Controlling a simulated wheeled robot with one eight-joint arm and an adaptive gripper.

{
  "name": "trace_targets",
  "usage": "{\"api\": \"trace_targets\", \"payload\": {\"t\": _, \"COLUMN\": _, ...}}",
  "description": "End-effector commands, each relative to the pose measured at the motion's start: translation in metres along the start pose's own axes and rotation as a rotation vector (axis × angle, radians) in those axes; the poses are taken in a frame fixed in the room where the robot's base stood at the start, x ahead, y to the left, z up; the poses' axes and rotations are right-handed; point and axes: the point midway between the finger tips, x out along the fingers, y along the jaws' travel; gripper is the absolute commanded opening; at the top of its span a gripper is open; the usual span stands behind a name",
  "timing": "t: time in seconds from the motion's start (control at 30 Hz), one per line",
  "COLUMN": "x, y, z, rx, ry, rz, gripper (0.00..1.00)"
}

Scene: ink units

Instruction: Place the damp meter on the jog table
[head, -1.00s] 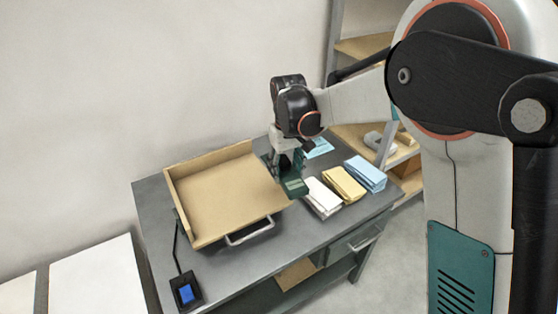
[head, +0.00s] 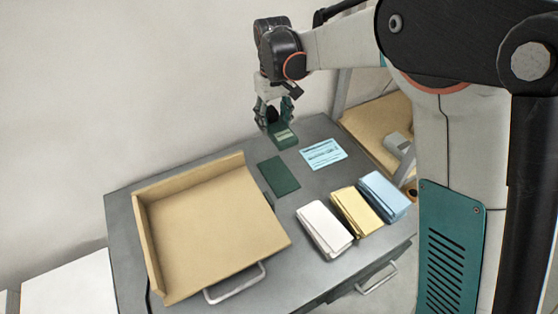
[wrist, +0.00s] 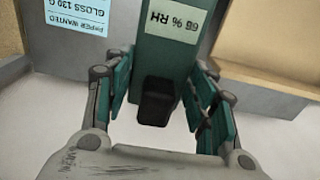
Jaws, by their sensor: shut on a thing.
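The damp meter (head: 283,134) is a dark green block with a pale label; its "66 % RH" reading shows in the wrist view (wrist: 165,35). My gripper (head: 273,112) is shut on it, and its green fingers (wrist: 160,100) stand either side of the meter's black part. In the head view the meter appears near the far edge of the grey bench; its exact height is unclear. The jog table (head: 205,220), a tan tray with raised walls at the back and left, is at the left of the bench, left of and nearer than my gripper. It looks empty.
A flat dark green pad (head: 278,175) and a blue printed card (head: 323,154) lie on the grey bench (head: 230,150). White (head: 325,228), yellow (head: 356,210) and blue (head: 383,194) paper stacks stand at the right. A shelf (head: 380,118) stands behind right.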

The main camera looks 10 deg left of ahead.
Motion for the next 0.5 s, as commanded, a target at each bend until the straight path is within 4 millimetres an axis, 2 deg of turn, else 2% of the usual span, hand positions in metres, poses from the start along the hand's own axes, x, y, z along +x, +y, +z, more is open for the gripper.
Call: {"api": "trace_targets", "payload": {"t": 0.5, "x": 0.124, "y": 0.0, "z": 0.001, "rx": 0.001, "ry": 0.0, "rz": 0.0, "gripper": 0.21}}
